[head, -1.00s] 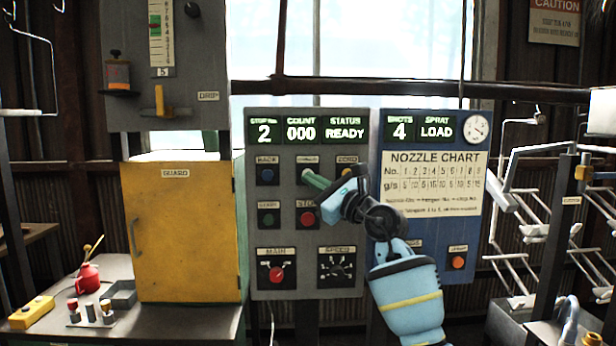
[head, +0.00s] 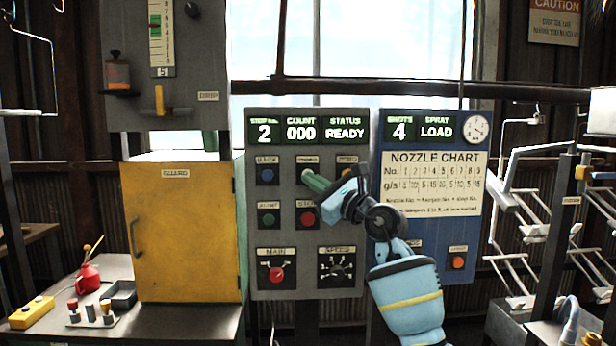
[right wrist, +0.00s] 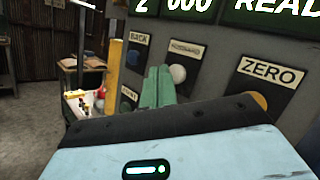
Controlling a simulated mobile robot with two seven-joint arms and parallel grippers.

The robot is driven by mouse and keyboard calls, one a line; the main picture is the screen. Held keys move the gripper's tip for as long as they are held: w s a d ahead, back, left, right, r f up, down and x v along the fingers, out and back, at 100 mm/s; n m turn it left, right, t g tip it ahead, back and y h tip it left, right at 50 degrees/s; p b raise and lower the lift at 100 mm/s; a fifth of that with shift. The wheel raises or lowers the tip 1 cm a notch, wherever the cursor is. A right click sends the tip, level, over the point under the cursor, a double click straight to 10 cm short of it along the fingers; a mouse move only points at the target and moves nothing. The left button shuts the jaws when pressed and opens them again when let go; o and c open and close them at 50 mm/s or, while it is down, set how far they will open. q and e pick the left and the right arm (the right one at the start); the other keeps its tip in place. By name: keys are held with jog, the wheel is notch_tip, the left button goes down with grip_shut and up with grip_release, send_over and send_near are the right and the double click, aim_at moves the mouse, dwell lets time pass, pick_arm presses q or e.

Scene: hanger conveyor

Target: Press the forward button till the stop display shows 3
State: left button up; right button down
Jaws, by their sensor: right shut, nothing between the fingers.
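The stop display (head: 264,132) on the grey control panel (head: 259,224) reads 2. The forward button (right wrist: 178,74) is a pale round button on a dark plate, between the back button (right wrist: 133,59) and the zero plate (right wrist: 265,72). My right gripper (head: 316,183) is shut and empty, its green fingers pointing at the panel by the forward button. In the right wrist view the fingertips (right wrist: 158,76) show just left of the button. I cannot tell whether they touch it. In the head view the gripper partly hides this button and the zero button. My left gripper is out of view.
A red stop button (head: 307,218) sits just below my fingers. A blue panel with a nozzle chart (head: 432,183) stands at the right. A yellow guard cabinet (head: 182,235) and a bench with a red oil can (head: 88,279) are at the left. Hanging racks (head: 520,230) fill the far right.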

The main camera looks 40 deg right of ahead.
jog(key=shift+w+d, duration=0.1)
jog(key=shift+w, duration=0.05)
jog(key=shift+w+d, duration=0.15)
jog(key=shift+w, duration=0.1)
dwell(0.3)
jog(key=shift+w, duration=0.1)
dwell(0.3)
